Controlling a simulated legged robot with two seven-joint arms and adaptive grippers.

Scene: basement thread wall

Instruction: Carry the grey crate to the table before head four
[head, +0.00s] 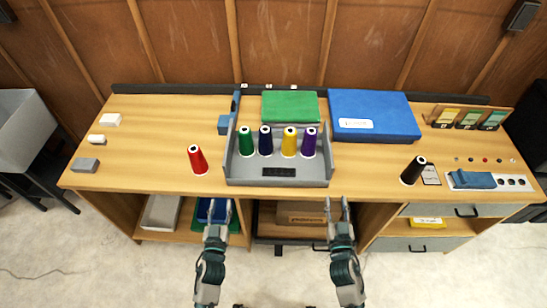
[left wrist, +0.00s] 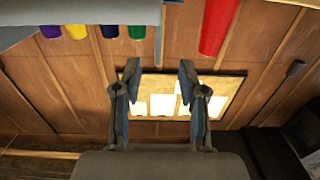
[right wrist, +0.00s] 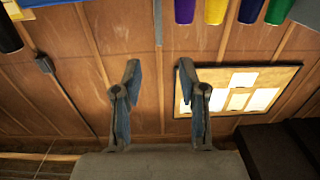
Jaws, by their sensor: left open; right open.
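A grey open crate (head: 277,181) stands on the wooden workbench, near its front edge. Green (head: 246,141), navy (head: 265,141), yellow (head: 289,142) and purple (head: 309,143) thread cones stand upright in it. My left gripper (head: 218,212) is open and empty, in front of the bench, left of the crate's front. My right gripper (head: 337,210) is open and empty, in front of the bench, right of the crate. Both are apart from the crate. Part of it shows at the top left in the left wrist view (left wrist: 90,12). I cannot tell which table is before head four.
A red cone (head: 198,160) stands left of the crate, a black cone (head: 412,171) to its right. A grey bin (head: 28,125) stands at far left. Shelves and drawers (head: 430,225) are under the bench; floor in front is clear.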

